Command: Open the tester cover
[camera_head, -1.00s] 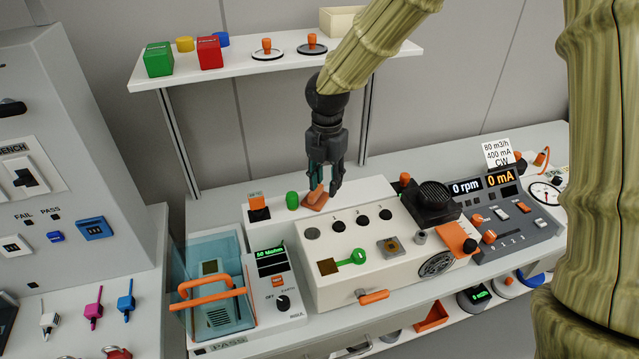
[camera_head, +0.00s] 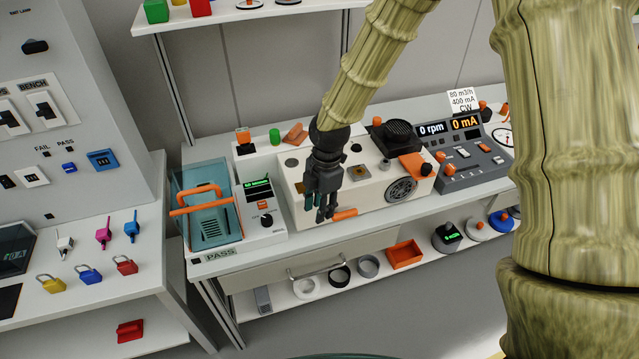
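The tester (camera_head: 262,212) stands at the left end of the bench, a white box with a lit green display and a dark knob. Its clear teal cover (camera_head: 181,228) is on the tester's left side and looks lowered over a bay with a pale slotted part in it. An orange bar handle (camera_head: 203,208) runs across the cover. My gripper (camera_head: 319,212) points down in front of the cream box, right of the tester and apart from the handle. Its dark fingers look apart, with nothing seen between them. It hides part of the cream box's front.
The cream box (camera_head: 290,188) with an orange front handle (camera_head: 345,214) stands right of the tester. A grey meter console (camera_head: 478,160) is farther right. A shelf (camera_head: 240,15) hangs above. A drawer (camera_head: 350,252) lies below the bench top.

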